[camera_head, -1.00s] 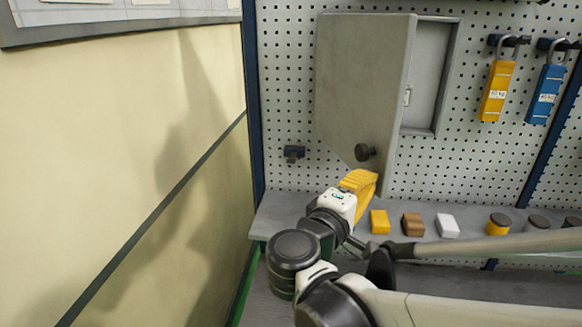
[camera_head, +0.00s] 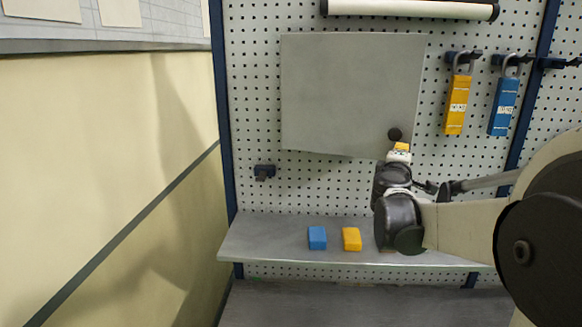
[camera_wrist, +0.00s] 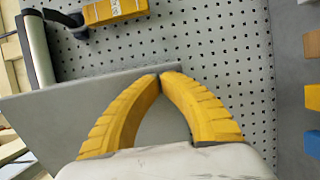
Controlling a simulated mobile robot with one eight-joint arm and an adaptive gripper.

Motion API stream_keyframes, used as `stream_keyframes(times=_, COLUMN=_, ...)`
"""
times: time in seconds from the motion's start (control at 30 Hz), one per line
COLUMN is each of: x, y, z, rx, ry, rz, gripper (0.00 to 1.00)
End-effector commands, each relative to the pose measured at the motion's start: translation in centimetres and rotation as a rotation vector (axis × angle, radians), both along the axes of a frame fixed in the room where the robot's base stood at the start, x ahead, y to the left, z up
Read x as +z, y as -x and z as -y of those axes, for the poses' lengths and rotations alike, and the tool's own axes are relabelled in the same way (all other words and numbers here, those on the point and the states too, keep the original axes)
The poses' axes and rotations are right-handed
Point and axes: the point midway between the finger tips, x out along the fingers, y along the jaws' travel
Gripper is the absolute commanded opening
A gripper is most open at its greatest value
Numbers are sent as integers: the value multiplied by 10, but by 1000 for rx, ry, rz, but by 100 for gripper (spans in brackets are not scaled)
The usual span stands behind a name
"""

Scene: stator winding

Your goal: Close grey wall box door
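The grey wall box door (camera_head: 345,90) hangs on the pegboard in the head view. It covers the box front and no interior shows. I cannot tell whether it sits flush. Its round black knob (camera_head: 395,134) is near the lower right corner. My gripper (camera_head: 402,146) is just below the knob in the head view, with the rest of its fingers hidden. In the wrist view the yellow fingertips (camera_wrist: 161,76) meet, with nothing seen between them. The grey door panel (camera_wrist: 75,110) lies behind the fingers there. I cannot tell whether the fingers touch it.
A yellow padlock (camera_head: 457,105) and a blue padlock (camera_head: 503,105) hang right of the door. A white tube (camera_head: 410,9) is above. A shelf (camera_head: 265,240) below carries a blue block (camera_head: 317,238) and a yellow block (camera_head: 351,239). A cream wall (camera_head: 90,150) is at left.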

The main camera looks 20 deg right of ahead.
Motion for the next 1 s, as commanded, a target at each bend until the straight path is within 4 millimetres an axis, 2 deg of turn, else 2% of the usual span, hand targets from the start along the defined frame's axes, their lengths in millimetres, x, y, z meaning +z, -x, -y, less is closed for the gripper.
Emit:
stream_keyframes(times=0.03, x=-3, y=-10, z=10, rx=-2, ry=0, rz=0, gripper=0)
stream_keyframes(times=0.2, x=-2, y=-36, z=35, rx=-1, ry=0, rz=0, gripper=0)
stream_keyframes(times=0.4, x=-1, y=-58, z=50, rx=-1, ry=0, rz=0, gripper=0)
stream_keyframes(times=0.6, x=0, y=-67, z=57, rx=-1, ry=0, rz=0, gripper=0)
stream_keyframes(times=1.0, x=0, y=-69, z=57, rx=-1, ry=0, rz=0, gripper=0)
